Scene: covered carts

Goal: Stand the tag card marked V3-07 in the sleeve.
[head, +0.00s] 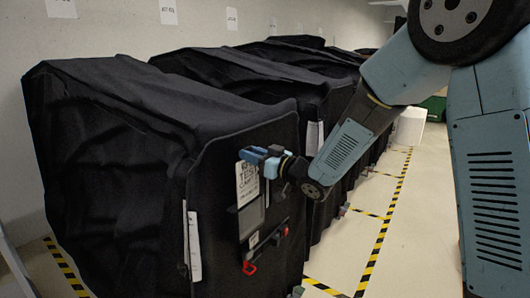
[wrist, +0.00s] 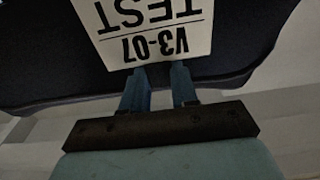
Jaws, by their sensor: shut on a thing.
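The white tag card (head: 247,183) hangs upright below my gripper (head: 264,153) in front of the black cover of the nearest cart. The wrist view shows the card (wrist: 152,28) upside down, with V3-07 near its gripped edge and TEST beyond. My gripper (wrist: 158,78) is shut on that edge, which is the card's top. A greyish clear sleeve (head: 251,217) is on the cart's face directly below the card. The card's lower end meets or overlaps the sleeve's top; I cannot tell whether it is inside or in front.
A white sheet (head: 193,245) hangs at the cover's left edge. More black-covered carts (head: 280,68) stand behind.

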